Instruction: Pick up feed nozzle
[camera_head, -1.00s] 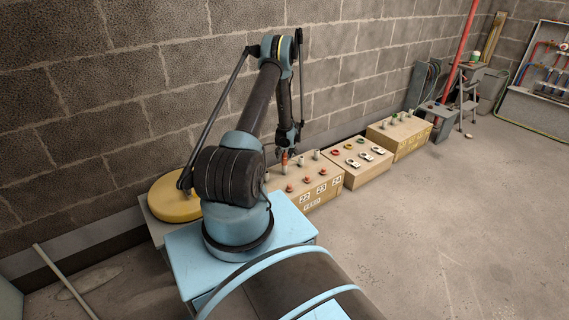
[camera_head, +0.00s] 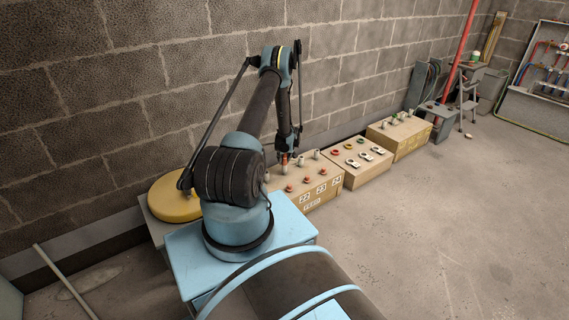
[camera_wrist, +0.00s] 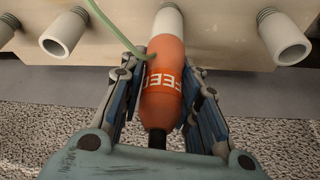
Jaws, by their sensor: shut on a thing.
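The feed nozzle (camera_wrist: 162,90) is an orange bottle-shaped piece with white "FEED" lettering, in the middle of the wrist view. Its far end meets a white stub (camera_wrist: 168,22) on the box. A thin green line passes beside its upper left. My gripper (camera_wrist: 160,75) has a finger on each side of the nozzle and is shut on it. In the head view the nozzle (camera_head: 285,159) is a small orange spot below my gripper (camera_head: 285,150), over the nearest box. Whether the nozzle is still seated on the stub cannot be told.
The nearest cardboard-coloured box (camera_head: 325,194) carries other white stubs and red pieces. White stubs (camera_wrist: 65,33) and (camera_wrist: 283,38) flank the nozzle. A second box (camera_head: 362,178) with rings and a third box (camera_head: 412,145) stand along the wall. Open floor lies right.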

